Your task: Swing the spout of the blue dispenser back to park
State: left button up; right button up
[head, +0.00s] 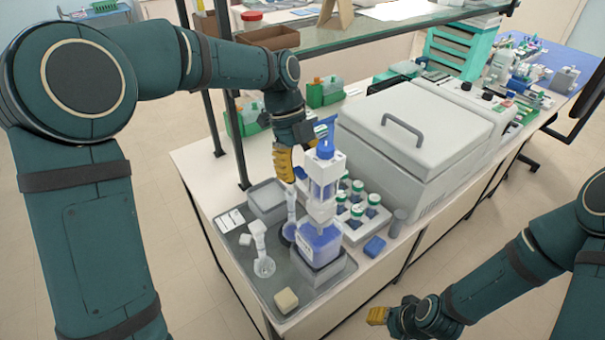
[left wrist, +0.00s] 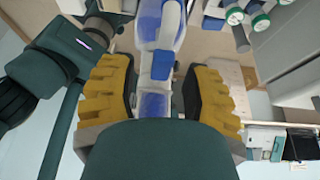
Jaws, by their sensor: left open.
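The dispenser (head: 319,243), with a blue base, a clear and white column and a blue top, stands on a grey block on the tray. My left gripper (head: 284,162) is at its upper left side in the head view. In the left wrist view the yellow fingers (left wrist: 157,98) are open, apart on both sides of a white and blue part of the dispenser (left wrist: 163,28). Whether they touch it cannot be told. The exact direction of the spout is hard to make out. My right gripper (head: 379,315) is at the lower right, away from the table; its opening is unclear.
The grey tray (head: 232,262) also holds clear glassware (head: 264,265), a grey box (head: 267,201) and a cream block (head: 286,301). A rack of green-capped vials (head: 357,198) stands close right of the dispenser, with a large white lidded machine (head: 415,135) beyond. A shelf post (head: 237,140) rises behind.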

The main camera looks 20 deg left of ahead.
pick_arm(q)
jog(key=shift+s+d+f, duration=0.15)
jog(key=shift+d+f, duration=0.05)
jog(key=shift+f, duration=0.35)
grip_shut()
